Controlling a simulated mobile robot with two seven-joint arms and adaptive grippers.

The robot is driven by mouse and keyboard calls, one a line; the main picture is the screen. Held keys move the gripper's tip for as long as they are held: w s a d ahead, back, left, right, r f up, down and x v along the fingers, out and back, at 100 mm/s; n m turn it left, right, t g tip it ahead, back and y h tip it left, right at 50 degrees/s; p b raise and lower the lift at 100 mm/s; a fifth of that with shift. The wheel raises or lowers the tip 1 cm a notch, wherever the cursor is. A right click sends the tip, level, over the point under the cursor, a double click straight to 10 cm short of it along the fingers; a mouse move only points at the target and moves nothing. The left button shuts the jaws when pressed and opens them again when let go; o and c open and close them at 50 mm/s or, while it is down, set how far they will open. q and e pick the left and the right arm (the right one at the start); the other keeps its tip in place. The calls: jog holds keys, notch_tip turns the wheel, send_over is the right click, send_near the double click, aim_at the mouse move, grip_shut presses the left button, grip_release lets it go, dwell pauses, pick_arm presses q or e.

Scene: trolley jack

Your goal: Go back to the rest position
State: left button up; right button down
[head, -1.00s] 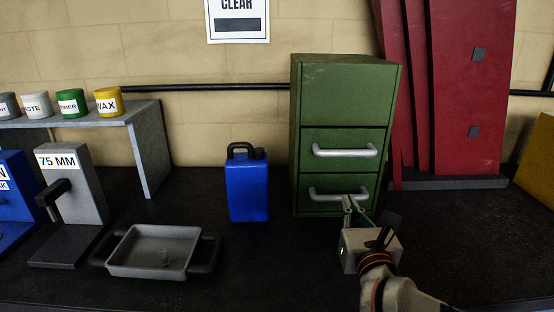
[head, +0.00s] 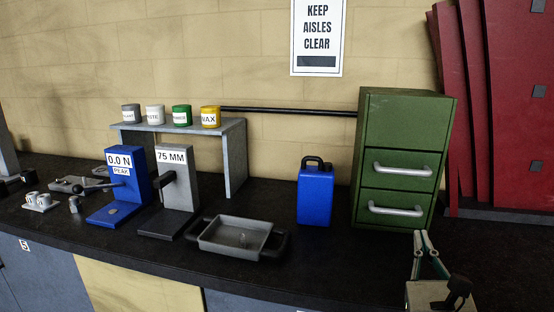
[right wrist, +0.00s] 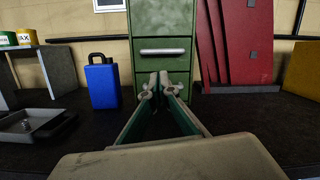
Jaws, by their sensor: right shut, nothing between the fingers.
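My right gripper (head: 421,236) is at the lower right of the head view, in front of the green drawer cabinet (head: 407,135). Its fingers are together with nothing between them. In the right wrist view the fingertips (right wrist: 155,82) point at the cabinet front (right wrist: 165,67), below a silver handle (right wrist: 162,51). In the head view both drawer handles (head: 404,170) (head: 396,209) are clear of the gripper, and both drawers look closed. My left gripper is not in the frames.
A blue canister (head: 315,195) stands left of the cabinet. A grey tray (head: 236,237) with black handles lies farther left. Blue (head: 122,187) and grey (head: 174,192) gauges and a shelf with several tins (head: 182,115) stand beyond. Red panels (head: 505,110) lean at the right.

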jog(key=s+a+f+n+y, duration=0.2)
jog(key=a+f+n+y, duration=0.2)
jog(key=n, duration=0.5)
jog(key=s+a+f+n+t+y, duration=0.1)
jog(key=a+f+n+y, duration=0.3)
jog(key=n, duration=0.6)
jog(key=s+a+f+n+y, duration=0.25)
jog(key=a+f+n, duration=0.2)
jog(key=n, duration=0.45)
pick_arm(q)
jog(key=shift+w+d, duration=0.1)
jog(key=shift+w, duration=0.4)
pick_arm(e)
jog(key=s+d+f+n+g+h, duration=0.1)
jog(key=s+f+n+g, duration=0.2)
jog(key=f, duration=0.8)
jog(key=s+d+f+n+g+h, duration=0.1)
jog(key=s+f+n+g, duration=0.2)
jog(key=f, duration=0.8)
jog(key=s+d+f+n+g+h, duration=0.1)
jog(key=s+d+f+n+g, duration=0.1)
jog(key=s+f+n, duration=0.4)
notch_tip(320, 180, down, 5)
jog(key=shift+s+r+n+g, duration=0.1)
jog(key=shift+s+n+g, duration=0.4)
jog(key=shift+g, duration=0.4)
jog(key=shift+s+d+h, duration=0.1)
jog(key=shift+h, duration=0.15)
